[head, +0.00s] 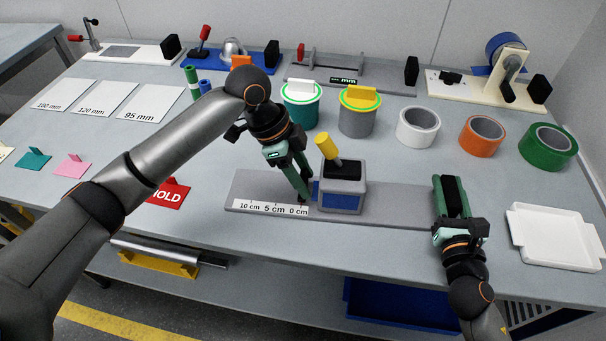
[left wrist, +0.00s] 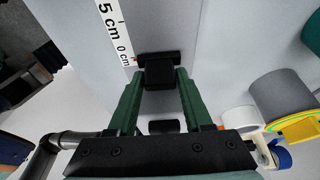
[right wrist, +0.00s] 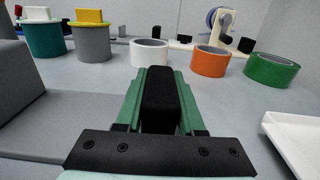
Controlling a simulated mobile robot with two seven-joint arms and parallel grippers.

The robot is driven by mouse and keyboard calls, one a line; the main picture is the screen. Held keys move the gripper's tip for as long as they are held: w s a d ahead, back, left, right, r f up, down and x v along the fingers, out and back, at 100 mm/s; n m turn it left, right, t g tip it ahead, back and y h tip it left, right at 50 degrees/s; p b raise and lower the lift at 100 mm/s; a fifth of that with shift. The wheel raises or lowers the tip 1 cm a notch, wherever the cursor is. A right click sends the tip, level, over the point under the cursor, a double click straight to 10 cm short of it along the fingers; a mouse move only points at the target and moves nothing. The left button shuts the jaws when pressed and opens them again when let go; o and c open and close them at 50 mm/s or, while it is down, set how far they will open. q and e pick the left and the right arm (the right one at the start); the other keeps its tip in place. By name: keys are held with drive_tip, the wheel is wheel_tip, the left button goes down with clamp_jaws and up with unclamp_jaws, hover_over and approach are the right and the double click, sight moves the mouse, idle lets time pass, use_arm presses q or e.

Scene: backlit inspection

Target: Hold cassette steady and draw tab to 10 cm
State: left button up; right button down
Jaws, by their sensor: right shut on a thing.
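The grey cassette (head: 342,188) with a blue front sits on a long grey base (head: 395,207), a yellow-handled part (head: 326,146) rising from its top. A printed scale (head: 270,208) runs left from it, 10 cm to 0 cm. My left gripper (head: 301,196) is down at the 0 cm end. In the left wrist view a black tab (left wrist: 159,71) lies between its parted fingertips; contact is unclear. My right gripper (head: 451,187) is shut on a black upright grip (right wrist: 160,98) at the base's right end.
A white tray (head: 553,235) lies right of my right gripper. Tape rolls in white (head: 417,127), orange (head: 481,137) and green (head: 547,147) stand behind. A red HOLD sign (head: 167,195) stands left of the scale. Two lidded tubs (head: 301,107) (head: 358,113) stand behind the cassette.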

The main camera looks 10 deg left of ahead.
use_arm(q)
clamp_jaws()
idle(1.0)
